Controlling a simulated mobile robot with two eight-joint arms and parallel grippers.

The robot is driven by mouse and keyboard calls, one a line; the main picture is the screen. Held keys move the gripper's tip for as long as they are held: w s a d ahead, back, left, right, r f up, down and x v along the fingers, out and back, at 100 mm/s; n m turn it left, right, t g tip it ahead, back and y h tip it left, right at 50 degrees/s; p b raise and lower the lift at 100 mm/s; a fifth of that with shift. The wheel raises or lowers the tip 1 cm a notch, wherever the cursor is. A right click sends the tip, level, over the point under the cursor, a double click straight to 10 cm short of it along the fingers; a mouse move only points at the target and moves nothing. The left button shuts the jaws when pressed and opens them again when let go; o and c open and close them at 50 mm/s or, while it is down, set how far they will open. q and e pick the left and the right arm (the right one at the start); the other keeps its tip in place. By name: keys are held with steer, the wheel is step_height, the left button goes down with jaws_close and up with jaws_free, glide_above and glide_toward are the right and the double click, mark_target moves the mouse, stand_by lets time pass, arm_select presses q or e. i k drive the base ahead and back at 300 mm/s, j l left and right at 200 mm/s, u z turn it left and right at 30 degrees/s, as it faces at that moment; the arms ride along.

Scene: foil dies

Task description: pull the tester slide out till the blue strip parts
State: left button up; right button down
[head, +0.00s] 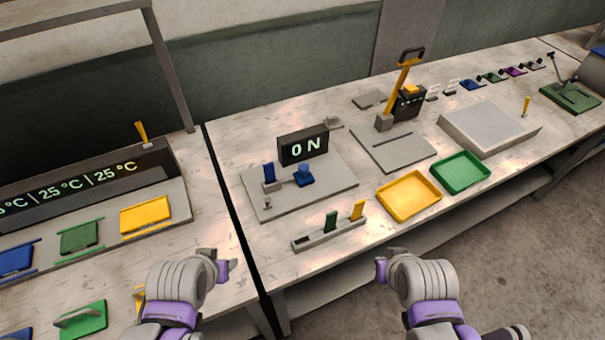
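The tester is a grey plate (330,186) on the middle bench, with a dark display (303,146) that reads "ON". On the plate stand an upright blue piece (268,172) in a grey holder and a blue knobbed block (304,177) to its right. A small grey knob (267,203) sits near the plate's front left. I cannot tell whether a blue strip spans between the blue parts. My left gripper (226,266) is empty, in front of and left of the tester. My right gripper (382,267) is empty, in front of the bench edge. Their finger gaps are unclear.
A slotted grey rack (329,234) with green and yellow upright pieces lies between my grippers and the tester. Yellow (409,196) and green (460,172) trays lie to the right, with a yellow-levered press (402,95) behind. A dark gap separates the left bench.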

mark_target(304, 176)
steer(key=i+l+u, duration=0.15)
steer(key=l+u, duration=0.25)
steer(key=l, duration=0.15)
steer(key=i+l+u, duration=0.1)
steer(key=l+u, duration=0.35)
steer(key=l, duration=0.15)
steer(key=k+u, duration=0.15)
steer(key=u, duration=0.35)
